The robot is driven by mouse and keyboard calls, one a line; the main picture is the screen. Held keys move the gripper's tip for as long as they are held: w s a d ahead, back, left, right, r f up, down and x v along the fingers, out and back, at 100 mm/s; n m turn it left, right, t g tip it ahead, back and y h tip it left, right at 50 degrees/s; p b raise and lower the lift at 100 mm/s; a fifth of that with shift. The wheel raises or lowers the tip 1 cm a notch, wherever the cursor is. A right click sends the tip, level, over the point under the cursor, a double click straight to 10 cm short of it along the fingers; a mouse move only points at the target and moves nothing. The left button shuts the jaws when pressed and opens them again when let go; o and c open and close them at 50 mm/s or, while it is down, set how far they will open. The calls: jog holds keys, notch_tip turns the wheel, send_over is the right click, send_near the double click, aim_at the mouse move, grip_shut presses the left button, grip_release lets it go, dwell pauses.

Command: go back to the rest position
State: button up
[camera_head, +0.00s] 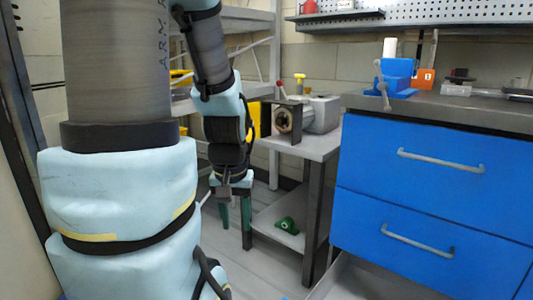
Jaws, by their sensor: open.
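My arm hangs down in the left half of the head camera view, with its light blue links close to the camera. My gripper (235,213) is at the lower end of the arm and points down. Its two dark green fingers are apart, and I see nothing between them. It hangs left of the small metal table, above the grey floor. Part of the arm hides what lies behind it.
The small table (318,146) carries a grey machine (320,115), and a green object (287,225) lies on its lower shelf. A blue drawer cabinet (430,185) stands at the right. Metal shelving (245,25) is behind my arm. Some floor shows below my gripper.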

notch_tip(320, 180, up, 30)
jog(key=p, duration=2.8)
jog(key=shift+p, duration=0.3)
jog(key=shift+d, duration=0.1)
